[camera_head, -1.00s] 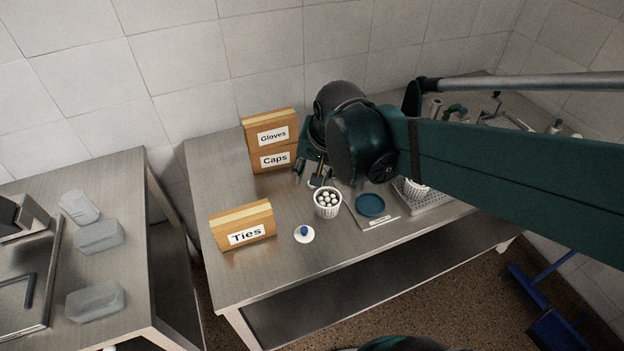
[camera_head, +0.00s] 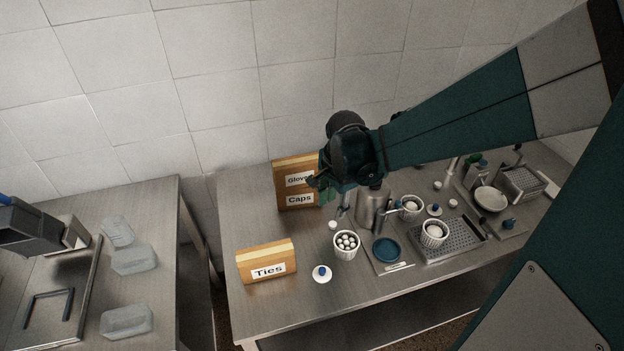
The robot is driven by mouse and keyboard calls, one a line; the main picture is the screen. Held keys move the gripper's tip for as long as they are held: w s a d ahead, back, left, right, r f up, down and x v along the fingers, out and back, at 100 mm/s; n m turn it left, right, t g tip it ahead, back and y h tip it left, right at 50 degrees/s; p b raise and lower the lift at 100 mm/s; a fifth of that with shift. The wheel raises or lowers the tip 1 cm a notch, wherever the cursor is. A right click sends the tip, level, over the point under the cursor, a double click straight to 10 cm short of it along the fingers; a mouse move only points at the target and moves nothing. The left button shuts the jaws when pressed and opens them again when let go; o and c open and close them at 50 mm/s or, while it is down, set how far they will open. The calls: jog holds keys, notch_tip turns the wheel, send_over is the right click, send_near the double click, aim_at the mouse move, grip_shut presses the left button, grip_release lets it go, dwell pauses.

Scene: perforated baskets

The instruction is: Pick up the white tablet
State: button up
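A small white tablet (camera_head: 332,225) lies on the steel table just behind a white perforated basket (camera_head: 345,245) that holds several white round tablets. Two more small white round pieces (camera_head: 437,185) (camera_head: 453,203) lie farther right on the table. My gripper (camera_head: 326,192) hangs in front of the Gloves and Caps boxes, above and slightly left of the tablet behind the basket, apart from it. Its fingers are small and dark here, partly hidden by the wrist, so their opening is unclear. I see nothing clearly held.
The Gloves and Caps boxes (camera_head: 297,183) stand behind the gripper. A Ties box (camera_head: 266,261) and a blue-knobbed white lid (camera_head: 322,273) are in front. A metal bottle (camera_head: 371,208), blue dish (camera_head: 387,249) and perforated tray (camera_head: 449,240) crowd the right.

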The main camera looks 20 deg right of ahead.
aim_at(333, 224)
jog(key=shift+w+d+f+m+g+p, duration=0.25)
jog(key=shift+w+f+m+p, duration=0.2)
jog(key=shift+f+m+p, duration=0.2)
jog(key=shift+w+d+f+m+g+p, duration=0.15)
jog(key=shift+w+f+m+g+p, duration=0.2)
jog(key=shift+f+m+p, duration=0.3)
jog(key=shift+w+d+f+m+g+p, duration=0.2)
jog(key=shift+w+f+m+p, duration=0.35)
jog(key=shift+m, duration=0.25)
jog(key=shift+r, duration=0.1)
jog(key=shift+f, duration=1.3)
jog(key=shift+s+f+b, duration=0.1)
jog(key=shift+f+b, duration=0.2)
jog(key=shift+f, duration=2.3)
jog(key=c, duration=0.8)
